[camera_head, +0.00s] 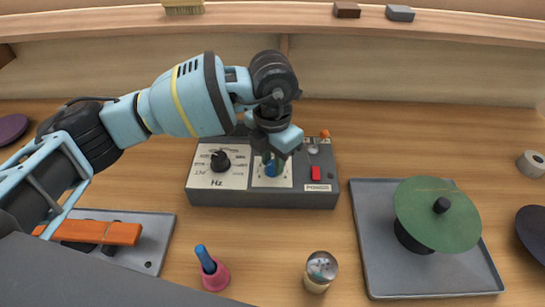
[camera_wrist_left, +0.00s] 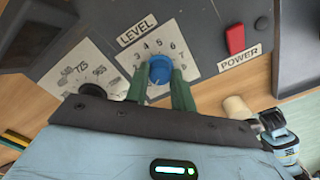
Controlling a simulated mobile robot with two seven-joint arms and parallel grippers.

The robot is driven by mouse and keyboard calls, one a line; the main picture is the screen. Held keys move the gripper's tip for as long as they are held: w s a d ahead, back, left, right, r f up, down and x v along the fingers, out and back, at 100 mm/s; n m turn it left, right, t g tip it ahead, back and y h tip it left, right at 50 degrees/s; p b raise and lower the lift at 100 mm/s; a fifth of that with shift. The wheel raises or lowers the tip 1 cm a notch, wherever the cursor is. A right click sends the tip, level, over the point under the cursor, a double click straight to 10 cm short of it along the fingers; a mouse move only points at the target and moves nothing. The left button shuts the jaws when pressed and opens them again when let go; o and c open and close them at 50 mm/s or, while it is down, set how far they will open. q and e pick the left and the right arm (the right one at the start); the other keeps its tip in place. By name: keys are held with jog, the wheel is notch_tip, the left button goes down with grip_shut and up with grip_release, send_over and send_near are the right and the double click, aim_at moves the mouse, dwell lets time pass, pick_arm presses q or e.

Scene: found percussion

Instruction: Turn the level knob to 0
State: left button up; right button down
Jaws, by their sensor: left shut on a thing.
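A grey control box (camera_head: 262,200) stands on the wooden table. Its blue level knob (camera_head: 271,169) sits on a white dial plate, partly covered by my left gripper (camera_head: 272,160) in the head view. In the left wrist view the blue knob (camera_wrist_left: 160,69) is between the two green fingers of my left gripper (camera_wrist_left: 160,76), which is shut on it. The LEVEL label (camera_wrist_left: 137,31) and numbers from 3 to 8 show around the knob; the lower numbers and the knob's pointer cannot be made out.
A black Hz knob (camera_head: 220,160) is left of the level knob and a red power switch (camera_head: 316,173) is right of it. A metal tray (camera_head: 380,275) holds a green disc (camera_head: 425,225). A pink cup (camera_head: 216,277) and a glass jar (camera_head: 320,270) stand in front.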

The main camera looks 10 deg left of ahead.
aim_at(272, 163)
pick_arm(q)
jog(key=o, duration=1)
jog(key=shift+r, duration=3.9)
